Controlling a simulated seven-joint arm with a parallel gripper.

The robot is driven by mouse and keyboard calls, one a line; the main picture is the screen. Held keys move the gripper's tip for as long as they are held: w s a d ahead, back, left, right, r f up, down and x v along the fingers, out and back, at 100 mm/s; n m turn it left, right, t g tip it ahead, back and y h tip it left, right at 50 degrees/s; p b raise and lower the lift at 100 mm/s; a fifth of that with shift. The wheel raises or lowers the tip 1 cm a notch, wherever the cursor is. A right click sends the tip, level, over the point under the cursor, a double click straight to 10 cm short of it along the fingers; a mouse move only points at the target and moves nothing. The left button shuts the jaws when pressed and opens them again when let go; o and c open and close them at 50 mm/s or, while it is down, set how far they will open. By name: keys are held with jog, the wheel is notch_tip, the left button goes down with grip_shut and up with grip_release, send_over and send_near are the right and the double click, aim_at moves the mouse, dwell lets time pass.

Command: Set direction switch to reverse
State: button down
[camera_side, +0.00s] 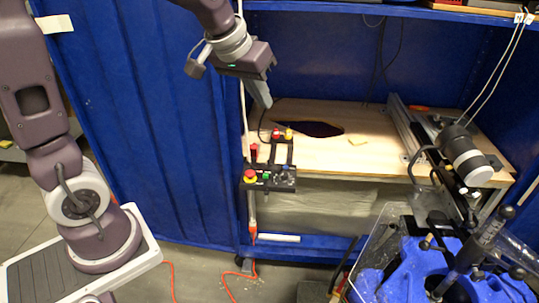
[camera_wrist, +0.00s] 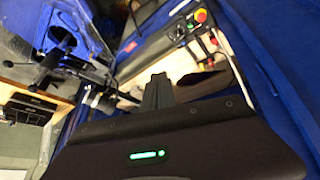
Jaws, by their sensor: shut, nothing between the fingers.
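A black control box (camera_side: 268,178) hangs at the front left of the wooden bench. It carries a red and yellow stop button, a green button and small switches. Which one is the direction switch is too small to tell. A second bracket with red and yellow buttons (camera_side: 283,135) sits just behind it. My gripper (camera_side: 264,100) is shut and empty, in the air above and behind the box, apart from it. In the wrist view my gripper (camera_wrist: 157,80) points ahead, and a red button on yellow (camera_wrist: 201,16) shows at the upper right.
A grey and black cylindrical thruster (camera_side: 465,155) is mounted at the right. Space in front of the box looks free.

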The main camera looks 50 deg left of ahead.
jog(key=w+a+f+n+y, duration=0.1)
jog(key=w+a+f+n, duration=0.1)
jog(key=w+a+f, duration=0.6)
jog(key=n+g+y, duration=0.1)
jog(key=y, duration=0.1)
send_over(270, 165)
notch_tip(270, 165, down, 16)
jog(key=shift+s+d+f, duration=0.25)
jog(key=shift+s+d, duration=0.2)
jog(key=x, duration=0.9)
jog(key=shift+f, duration=0.55)
jog(key=shift+s+d+f, duration=0.1)
jog(key=shift+s+d, duration=0.25)
jog(key=shift+s, duration=0.2)
jog(key=shift+s+d+f, duration=0.1)
jog(key=shift+s+d, duration=0.2)
jog(key=shift+s, duration=0.2)
jog(key=shift+s+d, duration=0.25)
jog(key=shift+s, duration=0.15)
